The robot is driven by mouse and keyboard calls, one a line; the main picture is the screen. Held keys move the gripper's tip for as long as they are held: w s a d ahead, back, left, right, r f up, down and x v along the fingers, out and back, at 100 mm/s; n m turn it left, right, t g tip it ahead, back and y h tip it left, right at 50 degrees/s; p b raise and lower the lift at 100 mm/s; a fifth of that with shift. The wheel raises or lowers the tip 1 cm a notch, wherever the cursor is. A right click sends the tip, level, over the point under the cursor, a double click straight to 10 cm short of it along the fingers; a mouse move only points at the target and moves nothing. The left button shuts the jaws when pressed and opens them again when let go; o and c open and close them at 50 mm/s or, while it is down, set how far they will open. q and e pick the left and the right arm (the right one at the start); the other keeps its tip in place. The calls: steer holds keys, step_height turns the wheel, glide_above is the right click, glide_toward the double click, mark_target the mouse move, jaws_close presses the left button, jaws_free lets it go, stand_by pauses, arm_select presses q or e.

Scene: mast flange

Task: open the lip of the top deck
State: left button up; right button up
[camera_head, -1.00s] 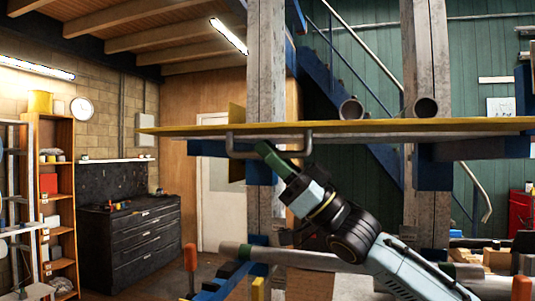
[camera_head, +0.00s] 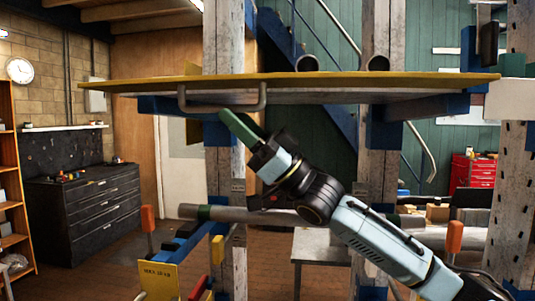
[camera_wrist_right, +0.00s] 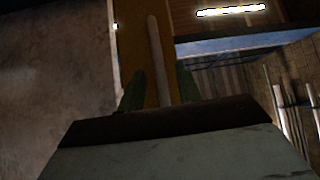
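The top deck (camera_head: 330,83) is a wide, flat board with a yellow edge, seen nearly edge-on in the head view. A grey U-shaped handle (camera_head: 222,108) hangs below its near edge, left of middle. My right gripper (camera_head: 232,120) reaches up from the lower right, its green fingers at the handle's lower bar. In the right wrist view, the two green fingers (camera_wrist_right: 160,88) stand apart with a pale bar (camera_wrist_right: 156,45) showing between them. I cannot tell whether they touch it. My left gripper is not in view.
Wooden posts (camera_head: 224,50) and blue brackets (camera_head: 430,107) support the deck. Two pipe ends (camera_head: 307,63) lie on top of it. Below are a horizontal grey pipe (camera_head: 270,215) and orange-tipped posts (camera_head: 149,218). A dark drawer cabinet (camera_head: 85,208) stands back left.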

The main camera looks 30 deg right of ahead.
steer(key=b+v, duration=0.2)
steer(key=v, duration=0.8)
steer(key=shift+b, duration=0.4)
steer(key=shift+d+f, duration=0.1)
steer(key=shift+f, duration=0.1)
